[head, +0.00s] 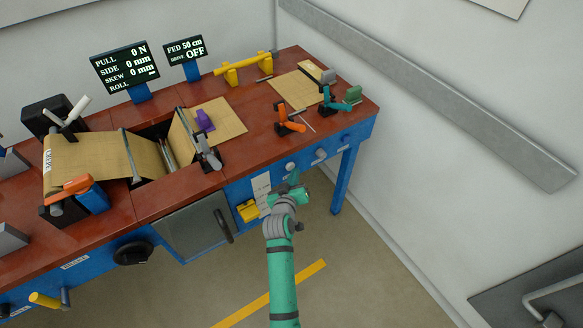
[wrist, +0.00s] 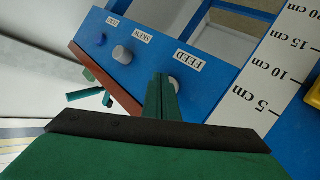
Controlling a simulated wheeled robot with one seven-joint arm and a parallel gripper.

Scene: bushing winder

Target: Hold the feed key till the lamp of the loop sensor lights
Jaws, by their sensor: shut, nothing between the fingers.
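The feed key (wrist: 175,82) is a grey round button beside the FEED label (wrist: 188,61) on the blue front panel in the wrist view. My gripper (wrist: 160,88) is shut and empty, and its green fingertips partly cover the key. Whether they touch or press it I cannot tell. In the head view my gripper (head: 294,180) is at the panel, just below a pale round knob (head: 290,166). I cannot make out the loop sensor or a lit lamp.
A SKEW knob (wrist: 122,54) and a smaller knob (wrist: 100,38) sit farther along the panel. A white centimetre scale (wrist: 262,85) and a yellow part (head: 248,210) are beside the key. Tan web (head: 90,158) runs over the red bench. Floor in front is clear.

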